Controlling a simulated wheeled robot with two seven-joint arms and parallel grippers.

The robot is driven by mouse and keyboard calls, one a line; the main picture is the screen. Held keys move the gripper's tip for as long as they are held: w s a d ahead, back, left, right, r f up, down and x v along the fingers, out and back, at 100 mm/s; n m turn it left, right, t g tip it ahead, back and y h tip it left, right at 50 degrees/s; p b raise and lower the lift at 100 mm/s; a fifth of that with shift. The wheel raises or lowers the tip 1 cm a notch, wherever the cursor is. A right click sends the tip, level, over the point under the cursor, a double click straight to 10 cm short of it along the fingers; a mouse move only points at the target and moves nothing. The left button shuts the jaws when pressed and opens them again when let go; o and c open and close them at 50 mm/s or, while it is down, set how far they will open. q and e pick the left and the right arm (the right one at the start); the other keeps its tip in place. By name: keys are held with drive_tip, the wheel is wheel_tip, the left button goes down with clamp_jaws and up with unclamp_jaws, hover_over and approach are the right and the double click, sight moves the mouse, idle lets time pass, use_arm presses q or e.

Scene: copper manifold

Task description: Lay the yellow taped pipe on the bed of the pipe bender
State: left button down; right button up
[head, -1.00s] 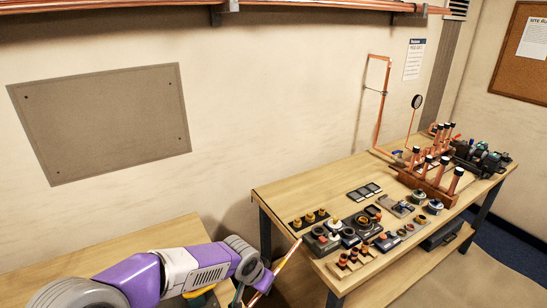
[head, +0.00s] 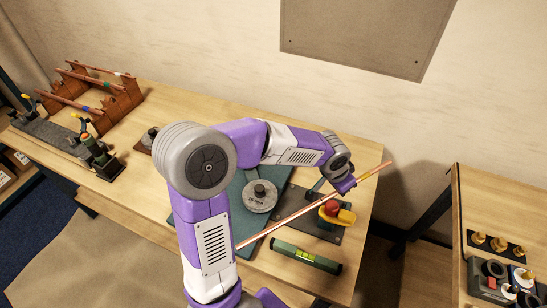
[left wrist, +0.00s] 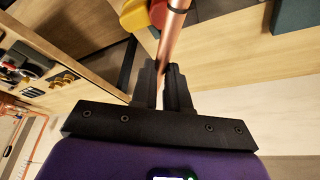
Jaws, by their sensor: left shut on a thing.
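My left gripper (head: 344,184) is shut on a long thin copper pipe (head: 290,218) near its right part. The pipe slants across the picture over the bender, from low left to upper right. In the left wrist view the pipe (left wrist: 172,38) runs between the closed fingers (left wrist: 163,88) and carries a dark band; I cannot make out yellow tape. The pipe bender shows a grey round die (head: 260,196), a dark plate (head: 325,233) and a red knob (head: 331,208) with a yellow handle (head: 346,217). I cannot tell whether the pipe touches the bender. My right gripper is not in view.
A green level (head: 305,257) lies at the table's front edge. A wooden rack with pipes (head: 118,98) and a clamp tool (head: 98,155) stand at left. Another bench with fittings (head: 497,244) stands right, across a gap. Bare tabletop (head: 145,195) lies left of the bender.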

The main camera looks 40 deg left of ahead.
use_arm(q)
drive_tip(key=s+a+f+m+g+h+p, duration=0.15)
drive_tip(key=a+m, duration=0.35)
drive_tip(key=a, duration=0.5)
drive_tip(key=a+f+m+g+h+p, duration=0.1)
drive_tip(key=a+f+m+p, duration=0.15)
drive_tip(key=a+m, duration=0.55)
drive_tip(key=shift+a+f+n+h+b, duration=0.1)
drive_tip(key=shift+a+f+n+b, duration=0.25)
drive_tip(key=shift+f+b, duration=1.1)
drive_tip(key=shift+a+f+n+h+b, duration=0.1)
drive_tip(key=shift+a+f+n+b, duration=0.25)
drive_tip(key=shift+f+b, duration=1.1)
drive_tip(key=shift+a+f+n+h+b, duration=0.1)
drive_tip(key=shift+a+f+n+b, duration=0.3)
drive_tip(key=shift+f, duration=1.8)
drive_tip(key=shift+d, duration=0.15)
drive_tip(key=shift+w+d+b, duration=0.25)
drive_tip(key=shift+d+b, duration=0.1)
drive_tip(key=shift+d, duration=0.4)
drive_tip(key=c, duration=0.7)
unclamp_jaws()
drive_tip(key=shift+c, duration=0.2)
